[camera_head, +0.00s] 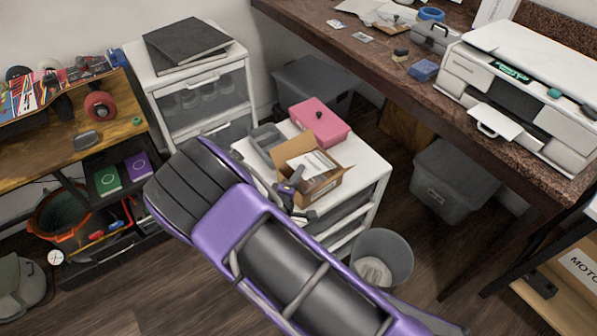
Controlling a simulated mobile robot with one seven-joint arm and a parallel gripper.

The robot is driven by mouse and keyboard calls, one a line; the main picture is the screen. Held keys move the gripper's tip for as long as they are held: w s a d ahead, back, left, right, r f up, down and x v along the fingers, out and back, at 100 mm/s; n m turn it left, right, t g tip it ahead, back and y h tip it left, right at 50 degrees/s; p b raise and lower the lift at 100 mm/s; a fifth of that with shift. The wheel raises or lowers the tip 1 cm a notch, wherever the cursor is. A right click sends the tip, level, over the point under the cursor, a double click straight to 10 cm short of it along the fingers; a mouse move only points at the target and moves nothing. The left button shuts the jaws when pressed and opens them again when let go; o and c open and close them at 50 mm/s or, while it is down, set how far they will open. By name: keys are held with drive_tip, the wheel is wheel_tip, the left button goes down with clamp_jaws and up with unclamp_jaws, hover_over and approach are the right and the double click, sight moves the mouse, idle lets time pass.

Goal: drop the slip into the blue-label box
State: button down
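A white paper slip (312,163) shows at the mouth of an open cardboard box (322,189) on the white drawer unit. I cannot tell whether it lies in the box or is held above it. My gripper (294,189) is at the box's left side, close to the slip. My purple and black arm comes up from the lower right and hides part of the gripper. The fingers are too small and covered to show whether they are open or shut. I cannot make out a blue label on any box from here.
A pink box (320,121) and a grey tray (266,138) stand behind the cardboard box. A grey waste bin (392,250) stands on the floor to the right. A dark brown desk (480,130) with a printer (520,85) runs along the right.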

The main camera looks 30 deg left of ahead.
idle(0.3)
drive_tip(key=c, duration=1)
unclamp_jaws()
drive_tip(key=shift+s, duration=0.1)
drive_tip(key=p+v, duration=0.1)
drive_tip(key=v, duration=1.6)
